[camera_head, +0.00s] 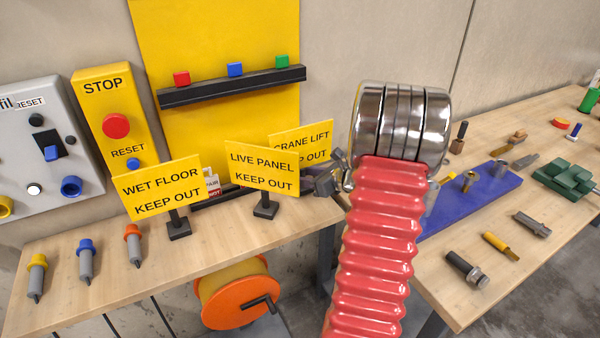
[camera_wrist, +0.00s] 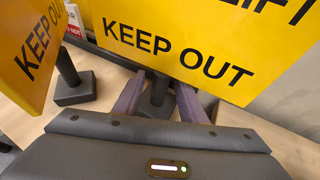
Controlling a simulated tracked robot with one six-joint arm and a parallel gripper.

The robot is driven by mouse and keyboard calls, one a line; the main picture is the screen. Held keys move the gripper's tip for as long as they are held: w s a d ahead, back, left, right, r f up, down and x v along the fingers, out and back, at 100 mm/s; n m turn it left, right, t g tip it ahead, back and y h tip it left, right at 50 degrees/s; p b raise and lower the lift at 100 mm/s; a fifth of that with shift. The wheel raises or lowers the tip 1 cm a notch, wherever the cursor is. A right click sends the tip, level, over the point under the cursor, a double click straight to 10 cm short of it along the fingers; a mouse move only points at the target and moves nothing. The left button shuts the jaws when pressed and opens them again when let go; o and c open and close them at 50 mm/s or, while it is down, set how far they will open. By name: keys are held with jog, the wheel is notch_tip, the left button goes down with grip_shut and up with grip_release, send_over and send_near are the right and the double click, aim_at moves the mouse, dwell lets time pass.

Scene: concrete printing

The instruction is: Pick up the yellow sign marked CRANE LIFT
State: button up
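The yellow CRANE LIFT sign (camera_head: 318,133) stands on the left bench behind the LIVE PANEL sign, which covers part of it. In the wrist view the CRANE LIFT sign (camera_wrist: 205,40) fills the top, reading LIFT and KEEP OUT. Its dark post and base (camera_wrist: 157,98) show below the panel. My gripper (camera_head: 325,178) is beside the sign, partly hidden by my arm in the head view. In the wrist view the purple fingers of my gripper (camera_wrist: 160,82) lie on either side of the post, apart, with gaps visible.
The LIVE PANEL sign (camera_head: 260,167) is close to the left of my gripper. The WET FLOOR sign (camera_head: 162,188) stands further left. A yellow panel with a black shelf (camera_head: 235,86) is behind. A second bench (camera_head: 455,300) with tools is at right.

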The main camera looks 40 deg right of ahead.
dwell(0.4)
grip_shut()
dwell(0.5)
